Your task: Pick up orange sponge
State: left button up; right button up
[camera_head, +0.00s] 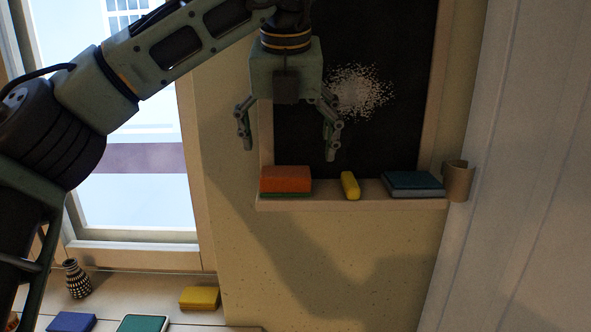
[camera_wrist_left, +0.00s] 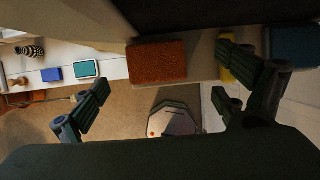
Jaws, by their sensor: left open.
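The orange sponge (camera_head: 286,179) lies on the left end of the ledge below the blackboard, with a thin green layer under it. It also shows in the left wrist view (camera_wrist_left: 158,62), near the top middle, between the spread fingers in the picture. My left gripper (camera_head: 288,145) is open and empty, pointing down above the ledge. My right gripper does not show.
A yellow block (camera_head: 350,186) stands close right of the sponge on the ledge (camera_head: 330,203). A blue book-like block (camera_head: 413,184) and a brown cup (camera_head: 458,181) are farther right. The blackboard (camera_head: 400,130) rises behind. Several small items, including a patterned vase (camera_head: 76,279), stand lower left.

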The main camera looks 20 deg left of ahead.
aim_at(286, 171)
pick_arm(q)
jog(key=shift+w+a, duration=0.1)
jog(key=shift+w, duration=0.25)
jog(key=shift+w+f, duration=0.1)
jog(key=shift+f, duration=0.25)
jog(key=f+p, duration=0.1)
jog(key=a+f+p, duration=0.1)
jog(key=f, duration=0.1)
jog(key=shift+w+f, duration=0.1)
jog(key=shift+f, duration=0.15)
jog(key=shift+p+x, duration=0.3)
jog(key=shift+x, duration=0.9)
jog(key=shift+w+f, duration=0.15)
jog(key=shift+w, duration=0.1)
jog(key=shift+s, duration=0.1)
jog(key=shift+d, duration=0.1)
jog(key=c, duration=1)
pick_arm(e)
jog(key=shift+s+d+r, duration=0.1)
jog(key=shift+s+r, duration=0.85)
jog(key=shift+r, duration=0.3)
